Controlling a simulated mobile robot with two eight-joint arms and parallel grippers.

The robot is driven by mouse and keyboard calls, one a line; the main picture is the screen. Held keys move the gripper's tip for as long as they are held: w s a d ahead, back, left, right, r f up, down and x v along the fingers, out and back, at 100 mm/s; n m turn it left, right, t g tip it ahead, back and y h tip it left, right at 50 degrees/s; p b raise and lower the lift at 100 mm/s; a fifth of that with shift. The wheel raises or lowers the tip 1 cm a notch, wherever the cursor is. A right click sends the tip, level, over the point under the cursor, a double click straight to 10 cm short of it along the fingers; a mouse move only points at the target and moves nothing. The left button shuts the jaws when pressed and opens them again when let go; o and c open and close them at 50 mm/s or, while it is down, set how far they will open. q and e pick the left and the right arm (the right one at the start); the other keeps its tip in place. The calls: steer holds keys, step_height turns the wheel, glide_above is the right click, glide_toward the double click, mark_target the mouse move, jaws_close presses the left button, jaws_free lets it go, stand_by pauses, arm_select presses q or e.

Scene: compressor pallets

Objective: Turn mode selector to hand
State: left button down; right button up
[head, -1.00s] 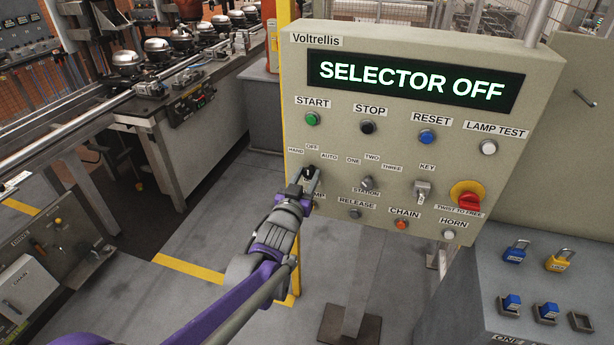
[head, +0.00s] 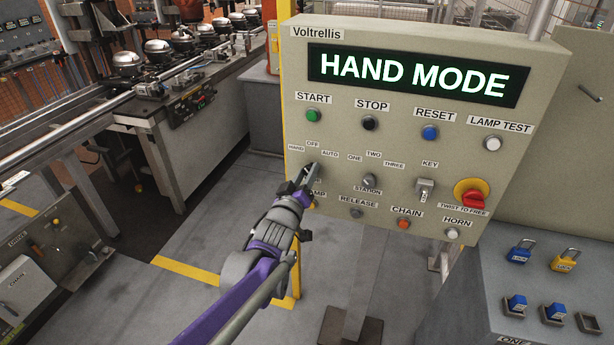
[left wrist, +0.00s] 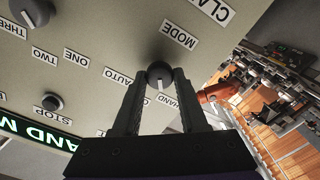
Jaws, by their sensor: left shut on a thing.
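The mode selector is a dark round knob with a light pointer line, seen in the left wrist view (left wrist: 159,76) on the beige control panel (head: 330,135). My left gripper (head: 311,174) is at the knob; in the left wrist view its two fingers (left wrist: 160,90) are shut on the knob's sides. The pointer line lies toward the HAND label (left wrist: 168,101). The AUTO label (left wrist: 117,76) is to the left of the fingers there. The panel display (head: 413,76) reads HAND MODE. In the head view the gripper hides most of the knob. My right gripper is not in view.
The station selector (head: 369,181), key switch (head: 425,190) and red emergency stop (head: 473,194) are to the right on the panel. A yellow post (head: 285,38) stands behind its left edge. A box with padlocks (head: 520,252) is at lower right.

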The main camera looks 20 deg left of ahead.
arm_select(q)
steer(key=shift+n, duration=0.8)
steer(key=shift+c, duration=2.4)
jaws_free()
steer(key=s, duration=1.1)
steer(key=shift+a+b, duration=0.2)
steer(key=shift+b, duration=0.1)
steer(key=shift+w, duration=0.1)
